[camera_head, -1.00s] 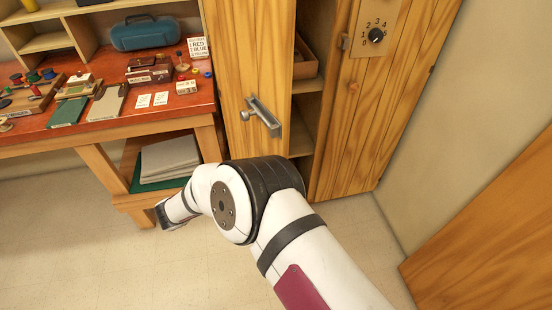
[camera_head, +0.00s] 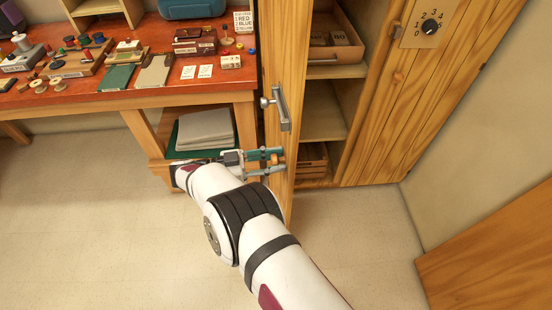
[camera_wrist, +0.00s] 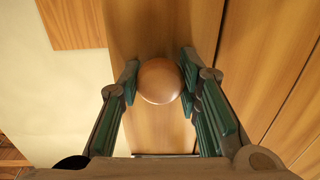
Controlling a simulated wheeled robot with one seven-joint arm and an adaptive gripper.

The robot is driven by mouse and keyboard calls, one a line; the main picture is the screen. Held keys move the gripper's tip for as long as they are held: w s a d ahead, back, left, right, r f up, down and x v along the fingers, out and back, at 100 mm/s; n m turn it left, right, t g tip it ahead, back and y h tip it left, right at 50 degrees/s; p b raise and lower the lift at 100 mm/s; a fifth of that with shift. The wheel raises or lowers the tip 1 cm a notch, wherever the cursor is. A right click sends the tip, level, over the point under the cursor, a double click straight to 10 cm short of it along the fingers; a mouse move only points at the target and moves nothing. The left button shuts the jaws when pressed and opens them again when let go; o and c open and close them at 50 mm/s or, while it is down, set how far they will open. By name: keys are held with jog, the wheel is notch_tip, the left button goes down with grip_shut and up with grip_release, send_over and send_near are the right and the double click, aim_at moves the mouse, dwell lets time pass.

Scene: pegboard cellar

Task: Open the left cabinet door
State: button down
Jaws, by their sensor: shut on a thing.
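The left cabinet door (camera_head: 288,60) stands well open, seen narrow, with the shelves showing to its right. It bears a grey metal lever handle (camera_head: 282,108). Below the handle, my gripper (camera_head: 272,160) reaches the door from the left. In the wrist view, my gripper (camera_wrist: 160,82) has its green-lined fingers on both sides of a round wooden knob (camera_wrist: 159,81), shut on it. The knob sits against the wooden door face (camera_wrist: 150,130). The door's hinge side is not clear to see.
The right cabinet door (camera_head: 420,110) has a numbered dial (camera_head: 430,27). Inside the cabinet is a wooden tray (camera_head: 335,45). A red-topped workbench (camera_head: 100,92) with small items stands at the left. The floor (camera_head: 90,220) in front is clear.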

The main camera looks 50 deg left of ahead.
aim_at(286, 135)
dwell(0.3)
jog(key=c, duration=1.2)
grip_release()
jog(key=shift+o, duration=0.2)
notch_tip(286, 135, up, 10)
